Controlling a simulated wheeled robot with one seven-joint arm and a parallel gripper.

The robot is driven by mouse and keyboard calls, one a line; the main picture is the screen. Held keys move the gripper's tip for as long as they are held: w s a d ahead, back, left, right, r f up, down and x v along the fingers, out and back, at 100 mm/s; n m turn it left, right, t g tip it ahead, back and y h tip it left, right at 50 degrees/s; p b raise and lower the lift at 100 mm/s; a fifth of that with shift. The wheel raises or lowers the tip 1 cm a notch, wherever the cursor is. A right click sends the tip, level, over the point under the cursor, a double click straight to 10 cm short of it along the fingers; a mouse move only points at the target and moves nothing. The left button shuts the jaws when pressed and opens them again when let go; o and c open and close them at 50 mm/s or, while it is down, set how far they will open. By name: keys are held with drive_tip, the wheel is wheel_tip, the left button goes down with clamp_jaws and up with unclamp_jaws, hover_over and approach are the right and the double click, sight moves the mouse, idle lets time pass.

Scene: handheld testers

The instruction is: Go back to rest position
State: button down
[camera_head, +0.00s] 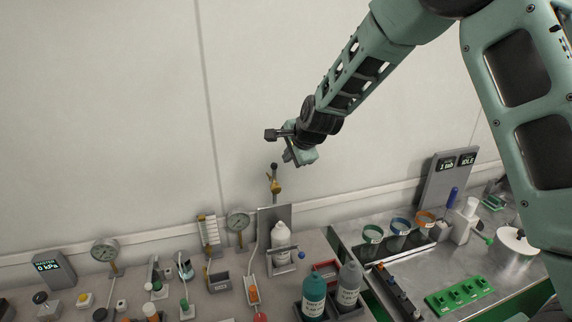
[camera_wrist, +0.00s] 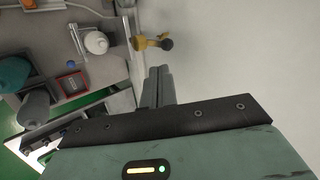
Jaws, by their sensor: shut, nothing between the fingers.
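My gripper (camera_head: 291,157) is raised in front of the pale wall, above the back of the bench in the head view. In the wrist view my gripper's fingers (camera_wrist: 158,86) are pressed together with nothing between them. A yellow valve with a dark knob (camera_head: 274,180) stands below my gripper, apart from it. It also shows in the wrist view (camera_wrist: 150,43), close beside the fingertips in the picture. A white bottle (camera_head: 281,237) stands at a metal back plate below the valve.
Teal (camera_head: 314,295) and grey bottles (camera_head: 349,285) stand at the bench front. Gauges (camera_head: 238,222) and small testers line the left bench. Coloured rings (camera_head: 399,226), a display panel (camera_head: 448,180) and a green block (camera_head: 459,294) are on the right. The air around my gripper is clear.

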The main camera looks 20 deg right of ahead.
drive_tip(key=w+a+r+b+v, duration=0.1)
drive_tip(key=v, duration=0.5)
drive_tip(key=s+a+f+n+g+y+b, duration=0.15)
drive_tip(key=s+a+n, duration=0.25)
drive_tip(key=s, duration=0.4)
drive_tip(key=s+a+f+n+g+b, duration=0.1)
drive_tip(key=s+a+f+n+g, duration=0.15)
drive_tip(key=s+n, duration=0.4)
drive_tip(key=s+a+f+n+g+b, duration=0.1)
drive_tip(key=s+a+f+n+b, duration=0.2)
drive_tip(key=s, duration=0.6)
drive_tip(key=s+d+f+n+g+h, duration=0.1)
drive_tip(key=s+f+n, duration=0.1)
drive_tip(key=s+n, duration=0.3)
drive_tip(key=s+f+n+g+h, duration=0.1)
drive_tip(key=s+n, duration=0.4)
drive_tip(key=s, duration=0.7)
drive_tip(key=shift+s+d+f+g+b, duration=0.3)
drive_tip(key=shift+d+f+g+b, duration=0.1)
drive_tip(key=shift+f+g, duration=0.25)
drive_tip(key=shift+h, duration=0.25)
